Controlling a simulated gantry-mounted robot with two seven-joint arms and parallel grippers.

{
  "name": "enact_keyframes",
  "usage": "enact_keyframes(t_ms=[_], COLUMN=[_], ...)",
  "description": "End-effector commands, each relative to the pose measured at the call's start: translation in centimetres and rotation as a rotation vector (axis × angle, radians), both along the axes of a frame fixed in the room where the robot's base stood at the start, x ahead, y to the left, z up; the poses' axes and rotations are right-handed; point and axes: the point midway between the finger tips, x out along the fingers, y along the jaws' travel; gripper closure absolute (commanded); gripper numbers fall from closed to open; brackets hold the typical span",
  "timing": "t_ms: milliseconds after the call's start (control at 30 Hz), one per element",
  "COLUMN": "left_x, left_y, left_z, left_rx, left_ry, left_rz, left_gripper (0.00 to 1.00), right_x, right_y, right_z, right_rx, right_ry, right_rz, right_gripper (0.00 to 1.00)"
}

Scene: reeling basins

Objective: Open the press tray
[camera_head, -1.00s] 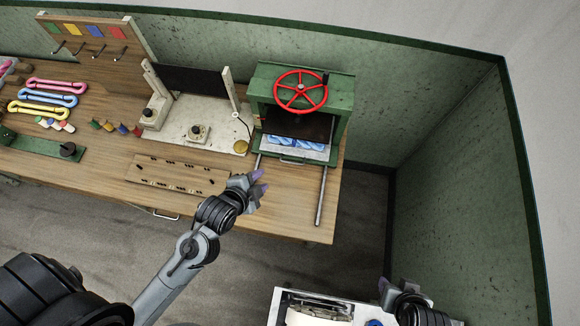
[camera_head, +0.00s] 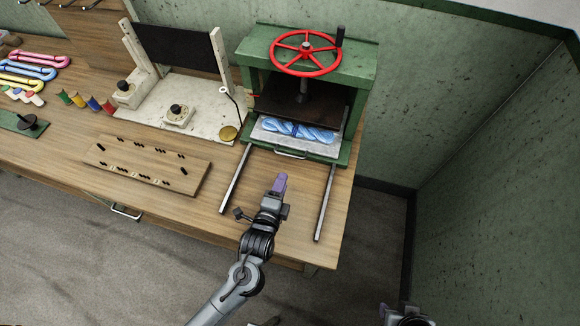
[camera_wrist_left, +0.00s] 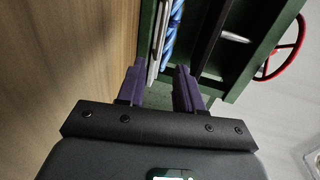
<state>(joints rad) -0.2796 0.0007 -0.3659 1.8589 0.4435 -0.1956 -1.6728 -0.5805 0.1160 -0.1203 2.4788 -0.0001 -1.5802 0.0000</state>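The green press (camera_head: 352,62) has a red handwheel (camera_head: 335,68) on top and a dark plate (camera_head: 290,106) below it. The press tray (camera_head: 328,150) sits under the plate with blue twisted skeins (camera_head: 296,130) on it. A thin handle (camera_head: 291,155) is on its front edge. My left gripper (camera_head: 280,183) is in front of the handle, between the two rails, apart from the tray in the head view. In the left wrist view, its purple fingers (camera_wrist_left: 160,80) are open and empty, pointing toward the tray side. My right gripper (camera_head: 393,312) is at the bottom edge, mostly cut off.
Two metal rails (camera_head: 325,203) reach forward from the press over the wooden table (camera_head: 75,150). A peg board (camera_head: 150,165) lies to the left, with a white stand (camera_head: 190,110) behind it. The green wall (camera_head: 480,110) is on the right.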

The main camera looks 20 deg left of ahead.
Motion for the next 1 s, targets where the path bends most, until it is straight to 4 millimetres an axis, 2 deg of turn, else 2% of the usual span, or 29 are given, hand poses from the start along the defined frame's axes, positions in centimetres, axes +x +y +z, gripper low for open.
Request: enact_keyframes(t_ms=[267,700,1000], left_x=[2.5,9.0,10.6], left_y=[0.2,0.6,0.8], left_z=[-0.6,-2.1,-2.4], left_rx=[-0.002,-0.002,-0.002], left_ry=[-0.007,-0.005,-0.004], left_rz=[0.002,-0.001,0.0], left_gripper=[0.64,0.64,0.64], right_x=[0.0,0.0,0.0], right_y=[0.1,-0.2,-0.2], right_z=[-0.7,-1.9,-2.1], right_rx=[0.003,-0.008,-0.009], right_ry=[-0.002,-0.002,-0.001], right_rz=[-0.001,0.006,0.005], right_gripper=[0.57,0.57,0.57])
